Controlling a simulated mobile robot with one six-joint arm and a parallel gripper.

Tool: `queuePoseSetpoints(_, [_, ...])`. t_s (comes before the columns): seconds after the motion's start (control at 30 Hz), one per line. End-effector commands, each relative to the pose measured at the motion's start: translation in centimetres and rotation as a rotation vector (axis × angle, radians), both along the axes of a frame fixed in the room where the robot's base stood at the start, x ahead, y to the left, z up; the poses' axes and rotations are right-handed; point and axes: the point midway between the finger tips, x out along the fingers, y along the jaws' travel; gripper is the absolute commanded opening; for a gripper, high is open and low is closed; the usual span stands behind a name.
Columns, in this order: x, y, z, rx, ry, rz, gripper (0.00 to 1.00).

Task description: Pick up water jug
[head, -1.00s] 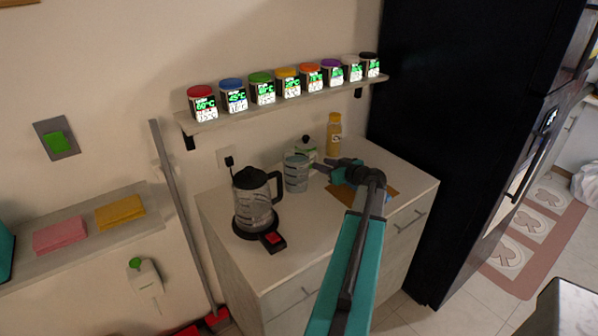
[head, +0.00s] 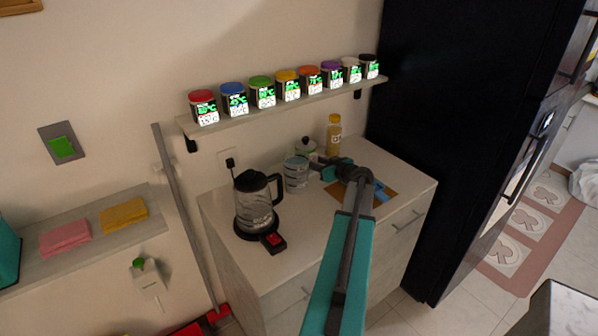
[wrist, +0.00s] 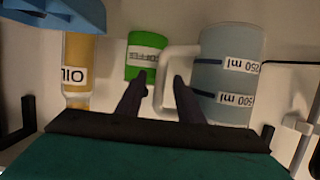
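The water jug (head: 296,175) is a clear, grey-blue measuring jug standing on the counter, right of the kettle. In the wrist view the jug (wrist: 225,75) shows upside-down 250 ml and 500 ml marks, with its pale handle (wrist: 160,72) facing my fingers. My gripper (wrist: 161,78) is open, one finger on each side of the handle's upright bar in the picture. I cannot tell whether the fingers touch it. In the head view my gripper (head: 315,168) is at the jug's right side, partly hidden by my arm.
A black-topped kettle (head: 255,205) stands left of the jug. A green-labelled coffee jar (wrist: 146,56) and an oil bottle (head: 334,134) are behind. A wooden board (head: 350,198) with a blue item (head: 381,194) lies to the right. A spice shelf (head: 285,104) hangs above.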

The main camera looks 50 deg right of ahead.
Motion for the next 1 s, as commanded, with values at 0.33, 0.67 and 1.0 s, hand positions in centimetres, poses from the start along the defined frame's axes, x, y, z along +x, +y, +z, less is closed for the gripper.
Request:
queuePoseSetpoints(0.33, [0.68,-0.23,-0.24,0.000,-0.001,-0.001,0.34])
queuePoseSetpoints(0.67, [0.67,-0.23,-0.23,0.000,0.000,-0.001,0.34])
queuePoseSetpoints(1.0, [0.66,-0.23,-0.23,0.000,0.000,-0.001,0.00])
